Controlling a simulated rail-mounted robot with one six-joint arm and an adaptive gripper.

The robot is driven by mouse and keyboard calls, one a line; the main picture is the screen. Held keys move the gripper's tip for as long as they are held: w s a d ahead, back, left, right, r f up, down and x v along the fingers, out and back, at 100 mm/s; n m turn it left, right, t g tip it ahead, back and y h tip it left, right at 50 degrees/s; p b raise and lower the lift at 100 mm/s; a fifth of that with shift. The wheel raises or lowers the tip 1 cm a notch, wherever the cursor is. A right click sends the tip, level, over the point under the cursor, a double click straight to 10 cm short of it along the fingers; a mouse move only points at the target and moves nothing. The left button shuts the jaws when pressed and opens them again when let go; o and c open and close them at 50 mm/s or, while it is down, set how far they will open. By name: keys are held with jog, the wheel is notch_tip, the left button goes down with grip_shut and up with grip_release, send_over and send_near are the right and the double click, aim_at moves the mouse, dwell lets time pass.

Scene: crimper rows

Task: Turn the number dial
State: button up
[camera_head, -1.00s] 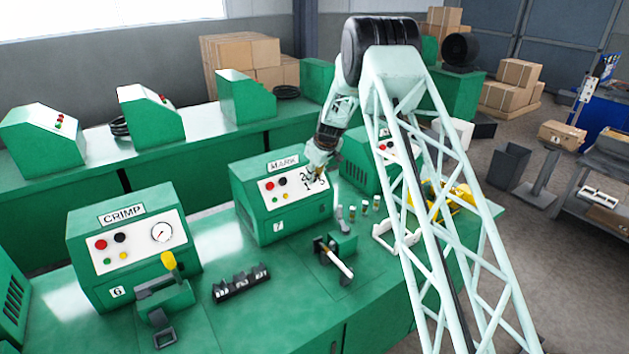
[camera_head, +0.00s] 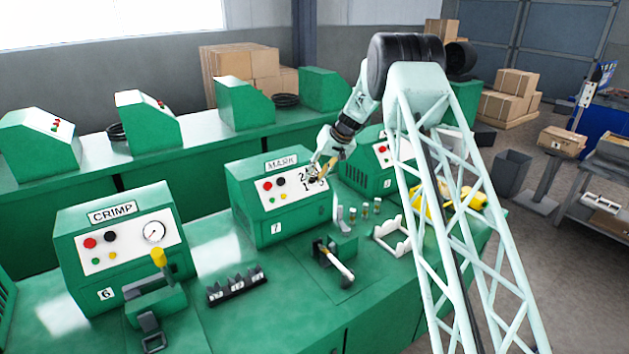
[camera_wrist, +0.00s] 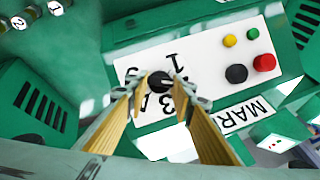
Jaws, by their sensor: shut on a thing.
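The number dial is a small dark knob (camera_wrist: 158,80) on the white front panel of the green MARK machine (camera_head: 262,221). Black numerals, among them 1 and 3, stand around it on the panel, some of them hidden by the fingers. My gripper (camera_wrist: 158,88) has its two yellow-sided fingers on either side of the knob and is shut on it. In the head view my gripper (camera_head: 317,176) is at the right part of the panel and hides the knob there.
Red, black, green and yellow buttons (camera_wrist: 264,62) share the panel. The CRIMP machine (camera_head: 120,235) stands to the left. A lever fixture (camera_head: 335,258), a dark numbered rack (camera_head: 237,286) and small cylinders (camera_head: 364,209) sit on the green bench.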

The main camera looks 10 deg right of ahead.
jog(key=m+b, duration=0.1)
jog(key=m+y+b, duration=0.1)
jog(key=m, duration=0.1)
jog(key=shift+d+f, duration=0.2)
jog(key=m+y+b, duration=0.1)
jog(key=m+b, duration=0.1)
jog(key=m, duration=0.1)
jog(key=shift+d+m+t, duration=0.1)
jog(key=shift+m+t, duration=0.2)
jog(key=m+t+y+b, duration=0.1)
jog(key=m+b, duration=0.1)
jog(key=m, duration=0.1)
jog(key=shift+s+f+b, duration=0.1)
jog(key=shift+f+b, duration=0.05)
jog(key=shift+b, duration=0.2)
jog(key=shift+m+t+y+b, duration=0.35)
jog(key=shift+m+b, duration=0.2)
jog(key=shift+m, duration=0.45)
jog(key=o, duration=0.8)
jog(key=shift+o, duration=0.2)
jog(key=shift+s+d, duration=0.1)
jog(key=shift+d, duration=0.05)
